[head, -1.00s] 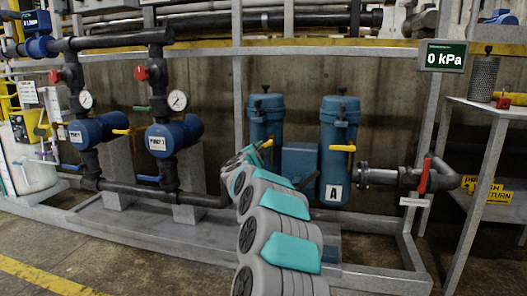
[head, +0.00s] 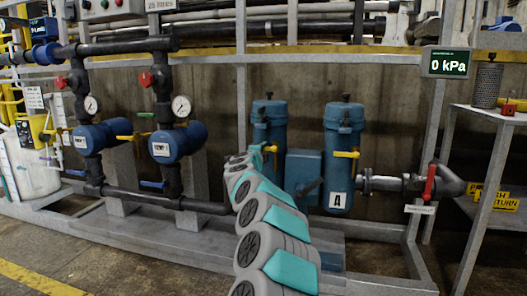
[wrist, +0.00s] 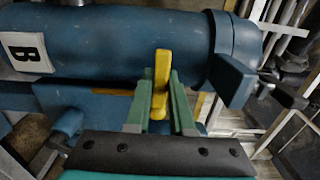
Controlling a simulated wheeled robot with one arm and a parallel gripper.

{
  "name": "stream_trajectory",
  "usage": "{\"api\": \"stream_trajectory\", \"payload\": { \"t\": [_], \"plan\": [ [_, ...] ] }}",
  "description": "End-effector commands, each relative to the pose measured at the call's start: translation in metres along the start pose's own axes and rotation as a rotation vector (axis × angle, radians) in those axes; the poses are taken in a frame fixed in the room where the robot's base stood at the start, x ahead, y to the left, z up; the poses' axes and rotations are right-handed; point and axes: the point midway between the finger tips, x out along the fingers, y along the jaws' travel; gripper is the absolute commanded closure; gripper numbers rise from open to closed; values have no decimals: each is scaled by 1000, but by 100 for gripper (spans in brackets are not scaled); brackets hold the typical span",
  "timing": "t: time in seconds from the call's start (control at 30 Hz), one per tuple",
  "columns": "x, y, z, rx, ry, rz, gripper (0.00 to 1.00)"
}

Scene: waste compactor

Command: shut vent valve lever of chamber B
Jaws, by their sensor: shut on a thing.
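Chamber B is the blue upright cylinder (head: 268,122) left of chamber A in the head view. In the wrist view it lies sideways across the picture, with its "B" plate (wrist: 27,53) at the left. Its yellow vent valve lever (wrist: 161,75) stands across the chamber's long axis in the wrist view. The lever (head: 270,149) also shows small in the head view. My gripper (wrist: 160,108) has one green finger on each side of the lever and is shut on it. In the head view my arm hides the lower part of chamber B.
Chamber A (head: 343,125) stands close on the right with its own yellow lever (head: 346,154). A blue box (head: 303,172) sits between the chambers. A red-handled valve (head: 430,183) is on the pipe further right. The display (head: 445,62) reads 0 kPa.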

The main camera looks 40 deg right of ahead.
Motion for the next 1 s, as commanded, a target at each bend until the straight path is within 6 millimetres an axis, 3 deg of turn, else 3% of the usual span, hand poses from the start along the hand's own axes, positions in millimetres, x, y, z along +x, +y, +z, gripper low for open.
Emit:
{"api": "stream_trajectory", "payload": {
  "t": [0.4, 0.43, 0.67, 1.0],
  "plan": [
    [0, 1, -1, 9, 3, 2, 100],
    [0, 1, -1, 9, 3, 2, 77],
    [0, 0, -1, 8, 2, 1, 51],
    [-1, 0, -1, 7, 2, 1, 49]
  ]
}}
